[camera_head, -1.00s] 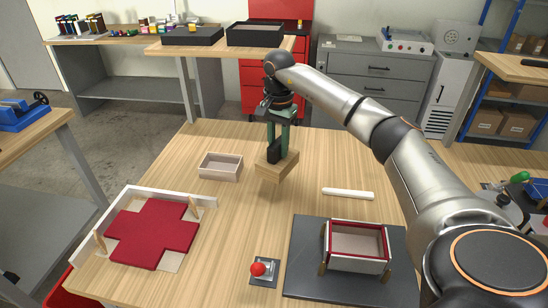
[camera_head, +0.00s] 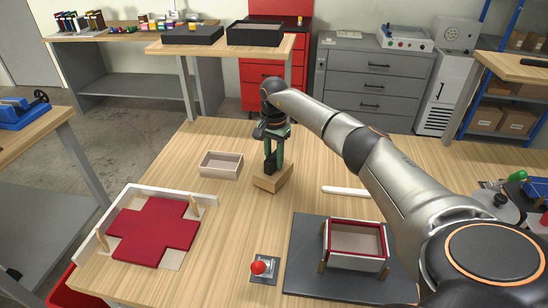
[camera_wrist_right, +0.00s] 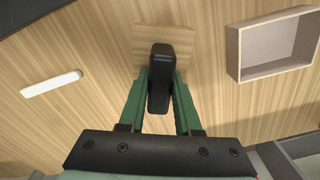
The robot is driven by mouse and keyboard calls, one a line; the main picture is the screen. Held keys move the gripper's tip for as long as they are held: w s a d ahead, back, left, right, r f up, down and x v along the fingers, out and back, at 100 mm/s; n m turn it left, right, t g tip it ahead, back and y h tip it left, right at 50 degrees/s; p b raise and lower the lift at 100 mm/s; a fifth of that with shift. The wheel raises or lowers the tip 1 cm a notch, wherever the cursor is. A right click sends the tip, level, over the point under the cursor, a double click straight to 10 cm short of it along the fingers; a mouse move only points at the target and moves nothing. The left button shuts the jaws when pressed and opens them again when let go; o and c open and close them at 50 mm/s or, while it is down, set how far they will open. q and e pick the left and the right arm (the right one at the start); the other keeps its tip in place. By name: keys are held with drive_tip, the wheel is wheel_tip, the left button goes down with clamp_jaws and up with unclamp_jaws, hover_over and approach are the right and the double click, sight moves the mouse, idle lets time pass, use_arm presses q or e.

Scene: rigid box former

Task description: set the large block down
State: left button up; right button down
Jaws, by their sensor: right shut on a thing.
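The large block (camera_head: 273,179) is light wood with a black upright handle (camera_wrist_right: 160,75) on top. It is upright at the middle of the wooden table, low over the top or resting on it; I see no clear gap, but cannot tell for sure. My right gripper (camera_head: 273,160) points down from above, its green fingers shut on the black handle. In the right wrist view the block's wooden top (camera_wrist_right: 163,37) shows beyond the handle and blends with the table grain. My left gripper is not in view.
A small open box (camera_head: 221,165) stands left of the block. A white stick (camera_head: 349,191) lies to its right. A red cross-shaped sheet (camera_head: 153,232) lies in a white corner frame at front left. A red-lined box (camera_head: 357,246) sits on a dark mat. A red button (camera_head: 258,268) is at the front.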

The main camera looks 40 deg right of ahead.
drive_tip(key=shift+f, duration=0.1)
drive_tip(key=c, duration=0.6)
unclamp_jaws()
wheel_tip(320, 180, up, 12)
drive_tip(key=b, duration=0.1)
